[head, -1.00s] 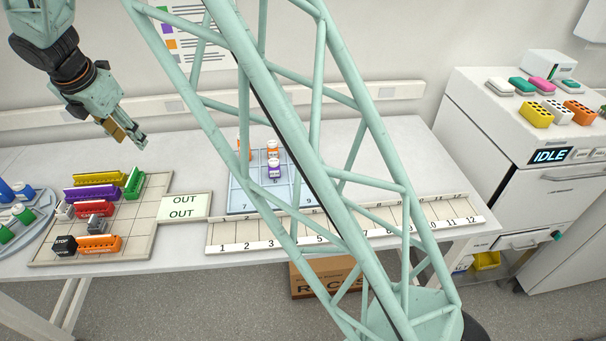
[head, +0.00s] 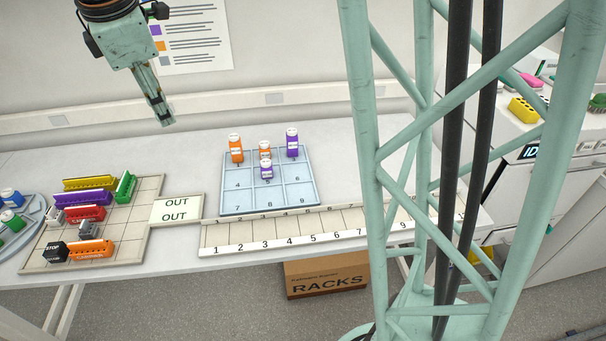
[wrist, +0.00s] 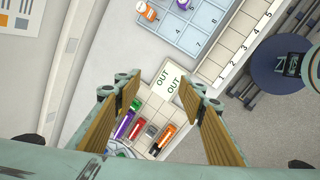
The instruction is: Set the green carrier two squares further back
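The green carrier (head: 125,187) is a short block at the right of the gridded board (head: 135,222), near the right ends of the yellow and purple carriers. In the wrist view a green carrier (wrist: 134,104) shows beside the left finger. My gripper (head: 166,116) is in the air above the back of the table, well above and to the right of the carrier. In the wrist view my gripper (wrist: 170,112) has its two brown-padded fingers wide apart, with nothing held between them.
Yellow (head: 90,183), purple (head: 83,197), red (head: 85,213) and orange (head: 91,249) carriers share the board, with a grey piece and a black STOP block (head: 54,252). An OUT sign (head: 176,209) adjoins the board. Bottles stand on a blue numbered grid (head: 270,206).

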